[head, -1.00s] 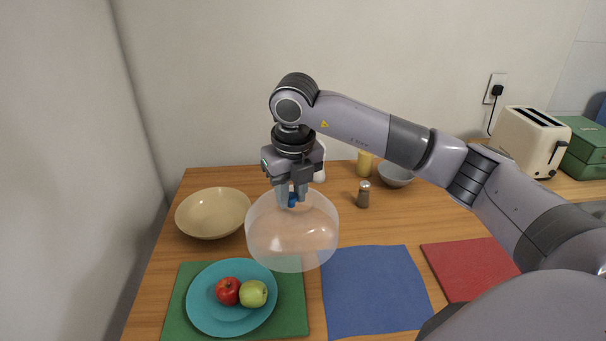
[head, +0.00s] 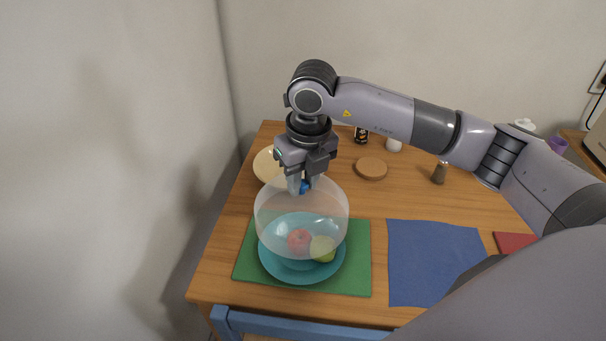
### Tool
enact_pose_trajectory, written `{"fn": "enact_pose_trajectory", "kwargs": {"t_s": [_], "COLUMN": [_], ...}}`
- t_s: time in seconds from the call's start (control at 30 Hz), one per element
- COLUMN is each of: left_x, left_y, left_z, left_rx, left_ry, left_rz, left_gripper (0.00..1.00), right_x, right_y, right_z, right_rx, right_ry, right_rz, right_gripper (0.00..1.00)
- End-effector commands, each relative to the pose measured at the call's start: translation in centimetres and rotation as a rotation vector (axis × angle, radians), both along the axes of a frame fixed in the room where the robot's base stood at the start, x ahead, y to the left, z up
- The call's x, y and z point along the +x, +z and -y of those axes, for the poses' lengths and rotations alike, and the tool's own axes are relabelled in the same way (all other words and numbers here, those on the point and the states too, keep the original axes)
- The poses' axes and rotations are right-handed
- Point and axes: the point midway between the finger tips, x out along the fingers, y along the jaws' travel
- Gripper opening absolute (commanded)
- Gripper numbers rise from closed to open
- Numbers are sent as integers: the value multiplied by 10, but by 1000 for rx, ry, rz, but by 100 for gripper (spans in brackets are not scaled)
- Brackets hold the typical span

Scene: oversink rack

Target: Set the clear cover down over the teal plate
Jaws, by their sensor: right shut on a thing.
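The clear cover (head: 270,215) is a see-through dome with a blue knob (head: 304,187) on top. My right gripper (head: 303,186) is shut on that knob and holds the cover upright. The teal plate (head: 290,272) lies on a green mat (head: 357,268) and bears a red apple (head: 298,240) and a green apple (head: 322,248). In the picture the cover overlaps the plate's back part and both apples show through it. The plate's front rim shows below the cover's lower edge. I cannot tell the exact gap between cover and plate. My left gripper is not in view.
A cream bowl (head: 266,166) stands behind the cover, partly hidden. A blue mat (head: 432,262) lies to the right, with a red mat (head: 513,243) beyond. A blue chair (head: 290,326) is at the table's front edge.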

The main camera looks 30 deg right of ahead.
Motion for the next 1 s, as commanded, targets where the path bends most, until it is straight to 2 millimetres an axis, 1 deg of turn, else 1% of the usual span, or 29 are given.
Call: {"fn": "enact_pose_trajectory", "kwargs": {"t_s": [0.03, 0.23, 0.7, 0.9, 1.0], "left_x": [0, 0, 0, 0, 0], "left_y": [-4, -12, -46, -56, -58], "left_z": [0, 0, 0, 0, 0], "left_rx": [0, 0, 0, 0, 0], "left_ry": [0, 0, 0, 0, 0], "left_rz": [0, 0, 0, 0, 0], "left_gripper": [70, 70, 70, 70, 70], "right_x": [0, 0, 0, 0, 0], "right_y": [-6, -22, -61, -73, -76], "right_z": [0, 1, 0, 0, 0], "right_rx": [-1, -1, 0, 0, 0], "right_ry": [0, -1, -1, -1, -1], "right_rz": [-1, -2, -1, 0, 0], "right_gripper": [0, 0, 0, 0, 0]}}
